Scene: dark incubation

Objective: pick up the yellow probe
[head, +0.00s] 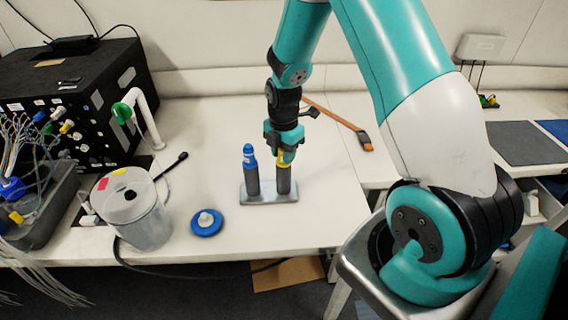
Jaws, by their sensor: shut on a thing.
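The yellow probe (283,164) stands upright in the right-hand grey holder tube of a small metal stand (268,196). My gripper (285,152) points down over it and is shut on its upper part. Most of the probe is hidden by the gripper and the tube; only a bit of yellow shows. A blue probe (249,158) stands upright in the left-hand tube of the same stand, close beside my gripper.
A clear lidded container (146,225) and a blue disc with a white knob (207,222) stand to the left. A hammer-like tool (340,121) lies behind my gripper. The bench right of the stand is clear.

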